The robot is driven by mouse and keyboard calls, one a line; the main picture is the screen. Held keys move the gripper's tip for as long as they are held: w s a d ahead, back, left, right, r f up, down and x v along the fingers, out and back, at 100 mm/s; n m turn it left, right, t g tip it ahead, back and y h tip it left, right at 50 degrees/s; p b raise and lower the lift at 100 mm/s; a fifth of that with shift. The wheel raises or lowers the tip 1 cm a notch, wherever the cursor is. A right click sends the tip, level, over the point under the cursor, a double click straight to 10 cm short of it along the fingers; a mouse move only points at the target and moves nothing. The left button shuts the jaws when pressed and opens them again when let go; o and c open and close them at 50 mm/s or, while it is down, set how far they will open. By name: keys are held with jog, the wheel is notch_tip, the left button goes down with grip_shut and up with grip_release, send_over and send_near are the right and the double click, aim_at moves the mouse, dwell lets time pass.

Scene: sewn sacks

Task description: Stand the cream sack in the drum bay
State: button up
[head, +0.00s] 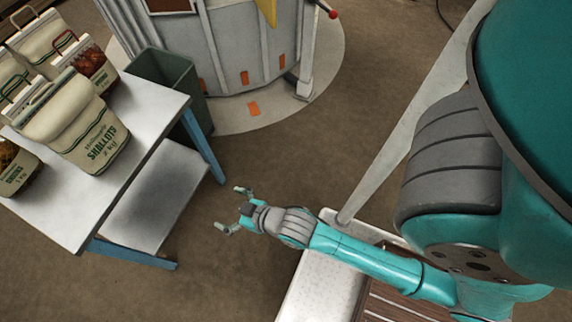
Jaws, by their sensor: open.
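Several sacks stand on a white-topped table at the left. The nearest large cream sack (70,118) has a rolled top and green "SHALLOTS" lettering. Another cream sack (38,38) stands behind it, and I cannot tell which one is meant. A large grey drum-like structure (225,55) with orange marks stands at the top; its upper part is cut off, and no bay is clearly visible. My gripper (231,209) is open and empty over the brown floor, right of the table and apart from the sacks.
The table (150,105) has blue legs and a lower shelf (155,200). A dark green bin (165,75) stands between table and drum. The drum sits on a pale round floor patch (300,115) with an orange marker. Brown floor is clear around my gripper.

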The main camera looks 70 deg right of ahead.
jog(key=s+r+t, duration=0.1)
jog(key=s+r, duration=0.5)
jog(key=s, duration=0.4)
jog(key=s+r+t, duration=0.1)
jog(key=s+r, duration=0.6)
jog(key=s, duration=0.4)
jog(key=shift+s+t, duration=0.2)
jog(key=shift+t, duration=0.1)
jog(key=shift+w, duration=0.1)
